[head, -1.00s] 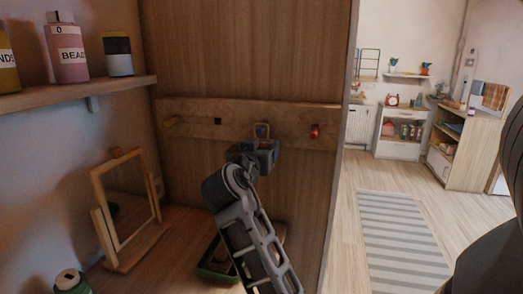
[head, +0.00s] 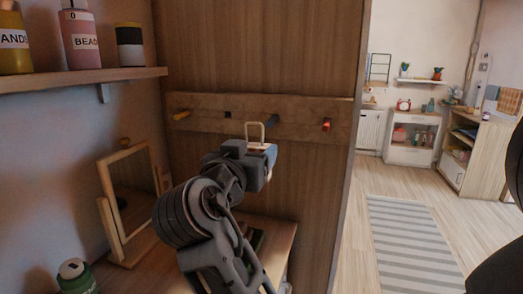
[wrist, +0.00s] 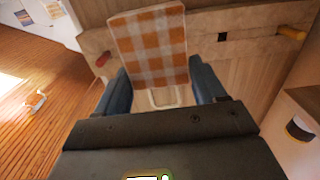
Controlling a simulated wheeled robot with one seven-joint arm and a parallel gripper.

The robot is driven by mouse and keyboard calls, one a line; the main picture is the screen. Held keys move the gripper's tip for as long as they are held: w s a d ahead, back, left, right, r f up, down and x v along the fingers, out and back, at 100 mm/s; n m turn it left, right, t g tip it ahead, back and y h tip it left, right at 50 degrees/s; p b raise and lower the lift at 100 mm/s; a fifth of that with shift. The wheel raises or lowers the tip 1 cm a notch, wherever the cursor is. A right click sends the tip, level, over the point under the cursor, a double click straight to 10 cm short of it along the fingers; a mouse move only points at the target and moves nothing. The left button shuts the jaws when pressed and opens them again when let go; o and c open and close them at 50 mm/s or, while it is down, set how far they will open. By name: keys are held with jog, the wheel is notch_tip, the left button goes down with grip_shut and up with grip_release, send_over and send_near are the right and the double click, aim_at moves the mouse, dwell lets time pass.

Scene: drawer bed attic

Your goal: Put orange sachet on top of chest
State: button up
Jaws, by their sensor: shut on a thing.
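The orange sachet, an orange-and-white checkered pouch (wrist: 150,45), is between the blue fingers of my gripper (wrist: 162,92) in the wrist view. In the head view my gripper (head: 262,150) is in front of the wooden peg rail, and a pale loop (head: 255,127) stands up from it. The sachet's body is hidden there behind the gripper and arm. A white cabinet (head: 411,157) with a red clock on top stands across the room; I cannot tell whether it is the chest.
The peg rail (head: 200,108) has yellow, blue and red pegs. A small mirror (head: 130,185) stands on the wooden top below, left of my arm. A shelf (head: 75,80) with jars is at upper left. Open floor with a striped rug (head: 405,235) lies to the right.

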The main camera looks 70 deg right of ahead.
jog(key=shift+s+a+r+b, duration=0.1)
jog(key=shift+a+b, duration=0.05)
jog(key=shift+a, duration=1.1)
jog(key=shift+s+a+b, duration=0.1)
jog(key=shift+a+b, duration=0.05)
jog(key=shift+a, duration=1.05)
